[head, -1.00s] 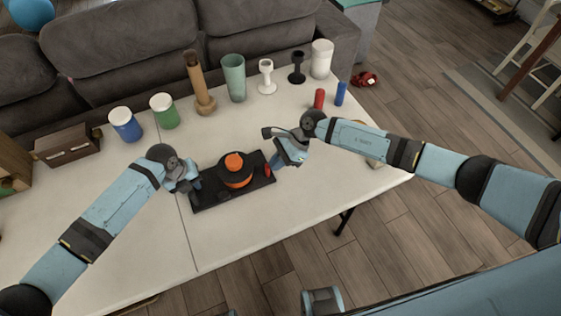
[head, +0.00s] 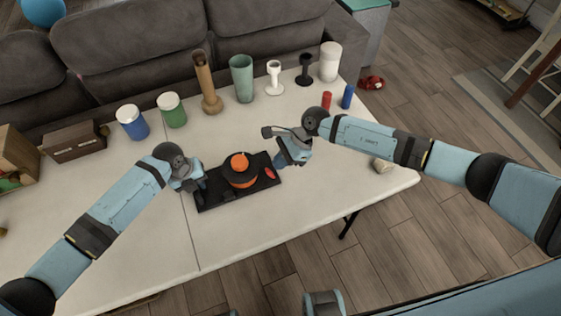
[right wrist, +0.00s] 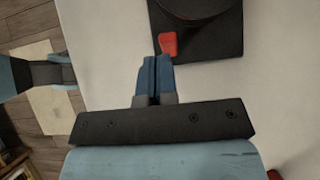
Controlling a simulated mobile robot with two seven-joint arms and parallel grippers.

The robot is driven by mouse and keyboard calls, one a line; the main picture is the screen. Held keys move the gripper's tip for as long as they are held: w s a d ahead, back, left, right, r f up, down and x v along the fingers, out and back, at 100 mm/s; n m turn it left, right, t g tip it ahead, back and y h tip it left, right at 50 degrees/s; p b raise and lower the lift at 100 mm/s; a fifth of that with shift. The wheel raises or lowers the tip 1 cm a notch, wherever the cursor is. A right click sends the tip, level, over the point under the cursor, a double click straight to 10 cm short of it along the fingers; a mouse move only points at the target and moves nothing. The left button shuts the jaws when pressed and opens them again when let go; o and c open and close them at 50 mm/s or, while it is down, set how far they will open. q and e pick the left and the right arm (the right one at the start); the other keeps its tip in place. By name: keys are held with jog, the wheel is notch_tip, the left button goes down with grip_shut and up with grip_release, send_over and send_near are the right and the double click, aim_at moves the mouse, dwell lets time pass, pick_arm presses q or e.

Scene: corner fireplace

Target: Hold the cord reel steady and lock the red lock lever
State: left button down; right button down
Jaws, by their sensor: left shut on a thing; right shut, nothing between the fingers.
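The red lock lever (head: 270,173) is at the plate's right end; in the right wrist view the lever (right wrist: 168,44) lies just beyond my fingertips. My left gripper (head: 199,190) is shut on the left end of the base; its fingertips are partly hidden. My right gripper (head: 281,161) is shut and empty beside the lever; its closed fingers also show in the right wrist view (right wrist: 155,62). I cannot tell whether they touch the lever.
A red cylinder (head: 327,101) and a blue one (head: 347,96) stand at the right. The table's front is clear.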

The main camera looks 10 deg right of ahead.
jog(key=v, duration=1.3)
jog(key=shift+r, duration=0.15)
pick_arm(q)
jog(key=c, duration=1)
grip_release()
jog(key=o, duration=0.6)
